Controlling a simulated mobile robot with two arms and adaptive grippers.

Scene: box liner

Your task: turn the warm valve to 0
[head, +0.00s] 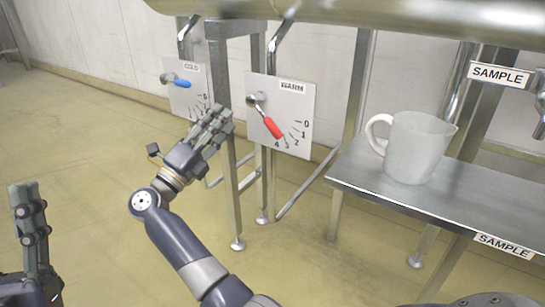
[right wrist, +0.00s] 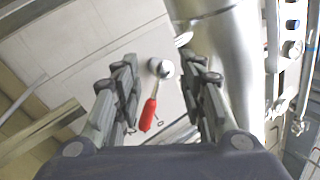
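The warm valve's red handle (head: 272,127) is on the white plate labelled WARM (head: 310,100). It slants down and right from its metal hub, towards the lower scale marks and away from the 0. My right gripper (head: 222,117) is left of the handle and apart from it. In the right wrist view the right gripper (right wrist: 165,95) has its fingers spread, with the red handle (right wrist: 148,114) showing beyond, in the gap between them. My left gripper (head: 27,195) is at the lower left, away from the valves; its opening is unclear.
The cold valve's blue handle (head: 182,83) is on a plate left of the warm one. A steel leg frame (head: 228,140) stands between them. A translucent jug (head: 420,148) stands on a metal shelf (head: 470,195) at right. A large pipe (head: 400,18) runs above. The left floor is clear.

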